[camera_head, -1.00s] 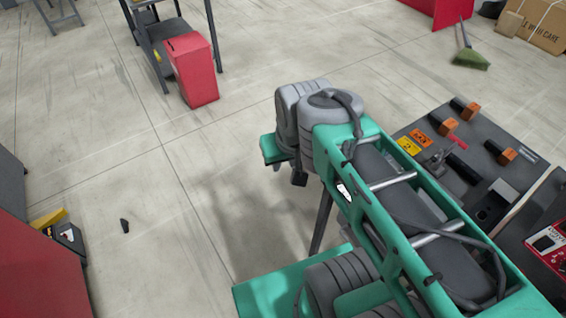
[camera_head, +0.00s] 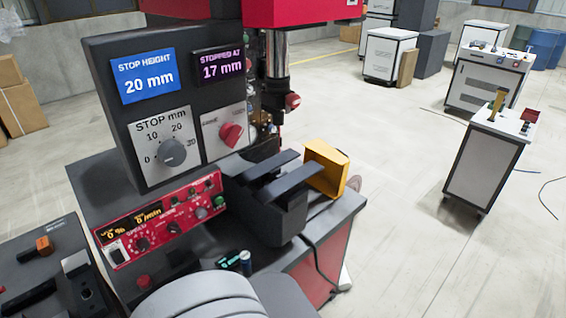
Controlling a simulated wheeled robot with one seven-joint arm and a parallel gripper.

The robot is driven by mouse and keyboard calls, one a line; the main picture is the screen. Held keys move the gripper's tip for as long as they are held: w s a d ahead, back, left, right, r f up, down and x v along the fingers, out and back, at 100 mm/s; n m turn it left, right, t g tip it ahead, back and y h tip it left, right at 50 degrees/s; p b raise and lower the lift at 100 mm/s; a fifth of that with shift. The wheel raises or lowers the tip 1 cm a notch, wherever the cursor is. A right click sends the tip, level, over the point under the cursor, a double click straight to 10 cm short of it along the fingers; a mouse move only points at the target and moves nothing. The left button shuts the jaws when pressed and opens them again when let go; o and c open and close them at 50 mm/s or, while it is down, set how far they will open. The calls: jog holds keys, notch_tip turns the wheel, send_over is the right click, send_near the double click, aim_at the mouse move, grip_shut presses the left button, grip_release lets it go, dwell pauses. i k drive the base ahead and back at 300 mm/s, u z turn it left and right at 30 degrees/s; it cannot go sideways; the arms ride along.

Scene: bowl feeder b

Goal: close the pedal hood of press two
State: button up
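No pedal or pedal hood can be made out in the present head view. A press (camera_head: 280,75) with a red head and a steel column stands at the upper middle, partly behind a dark display panel (camera_head: 105,58). No number on the press shows, so I cannot tell whether it is press two. The panel reads stop height 20 mm and stopped at 17 mm.
White cabinets (camera_head: 485,150) stand at right, with open floor between.

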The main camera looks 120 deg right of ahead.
aim_at(331, 182)
jog(key=k, duration=1.4)
jog(key=u, duration=0.8)
jog(key=k, duration=2.55)
jog(key=z, duration=2.95)
jog(key=k, duration=1.35)
jog(key=u, duration=0.2)
jog(key=i, duration=0.8)
jog(key=u, duration=1)
